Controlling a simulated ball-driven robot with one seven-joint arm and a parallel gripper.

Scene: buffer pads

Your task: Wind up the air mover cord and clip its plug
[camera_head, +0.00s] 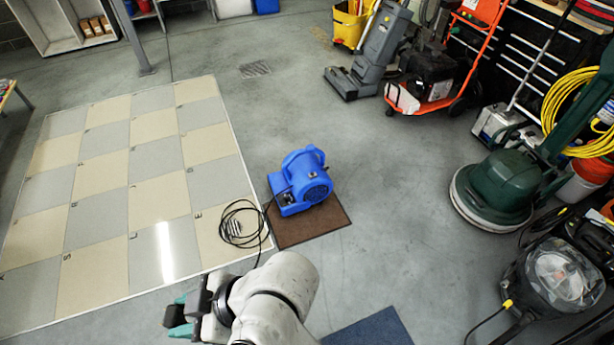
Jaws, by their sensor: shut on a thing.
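The blue air mover (301,184) stands on a brown mat, right of the checkered floor panel. Its black cord (240,224) lies in loose loops at the panel's right edge, left of the air mover. Part of the cord runs down toward my arm and is hidden behind it. My gripper (181,315), with teal fingers, is at the bottom, below and left of the loops. It is shut on a small dark thing (172,317); I cannot tell for sure whether this is the plug. The clip cannot be made out.
The brown mat (318,221) lies under the air mover, and a dark blue mat (368,330) is at the bottom. A green floor machine (497,184) and a black vacuum (556,278) stand at right. The grey floor between is clear.

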